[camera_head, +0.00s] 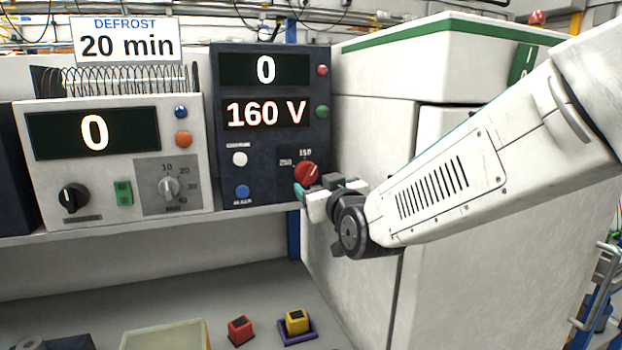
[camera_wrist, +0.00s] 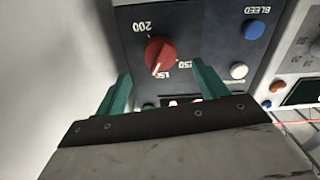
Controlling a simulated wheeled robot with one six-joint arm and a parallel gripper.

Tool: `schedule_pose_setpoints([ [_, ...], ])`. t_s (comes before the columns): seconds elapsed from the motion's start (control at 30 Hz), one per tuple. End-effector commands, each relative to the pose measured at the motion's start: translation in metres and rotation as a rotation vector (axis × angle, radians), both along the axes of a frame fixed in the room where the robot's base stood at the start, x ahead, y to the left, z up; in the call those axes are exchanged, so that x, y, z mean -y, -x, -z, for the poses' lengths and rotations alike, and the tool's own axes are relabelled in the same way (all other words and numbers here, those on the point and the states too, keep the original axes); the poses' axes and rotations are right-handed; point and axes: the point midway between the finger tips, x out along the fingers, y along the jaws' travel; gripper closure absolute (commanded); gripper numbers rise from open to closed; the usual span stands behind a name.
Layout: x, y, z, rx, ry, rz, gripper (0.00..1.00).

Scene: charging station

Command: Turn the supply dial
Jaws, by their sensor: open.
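The red supply dial (camera_head: 307,172) is a round knob on the lower right of the dark blue supply panel (camera_head: 228,158). In the wrist view the dial (camera_wrist: 160,54) shows whole, with 150, 200 and 250 marked around it, and its white pointer line points close to 150. The panel's lower display (camera_head: 266,113) reads 160 V and its upper display (camera_head: 265,69) reads 0. My gripper (camera_head: 308,188) is right by the dial in the head view. In the wrist view my gripper (camera_wrist: 161,70) is open, its teal fingers apart toward either side of the dial; contact cannot be told.
Left of the panel stands a white unit (camera_head: 115,165) with a 0 display, under a DEFROST 20 min sign (camera_head: 127,39). A white cabinet (camera_head: 365,150) is close on the right. A red block (camera_head: 240,330) and a yellow block (camera_head: 297,321) sit on the lower surface.

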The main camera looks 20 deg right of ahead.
Motion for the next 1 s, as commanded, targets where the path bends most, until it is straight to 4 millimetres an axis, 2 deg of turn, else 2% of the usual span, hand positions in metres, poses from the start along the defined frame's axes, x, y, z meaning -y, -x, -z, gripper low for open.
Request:
schedule_pose_setpoints([
  [0.2,0.000,-0.037,0.001,-0.003,0.000,-0.001,0.29],
  [0.33,0.000,-0.052,0.000,-0.002,0.000,-0.001,0.29],
  [0.5,0.000,-0.061,0.000,-0.002,0.000,-0.001,0.29],
  [0.73,0.000,-0.062,0.000,-0.002,-0.001,-0.001,0.29],
  [0.77,0.000,-0.062,0.000,-0.002,-0.001,-0.001,0.34],
  [0.9,0.000,-0.061,0.000,-0.002,0.000,-0.001,0.73],
  [1.0,0.000,-0.061,0.000,-0.002,-0.001,-0.001,0.73],
])
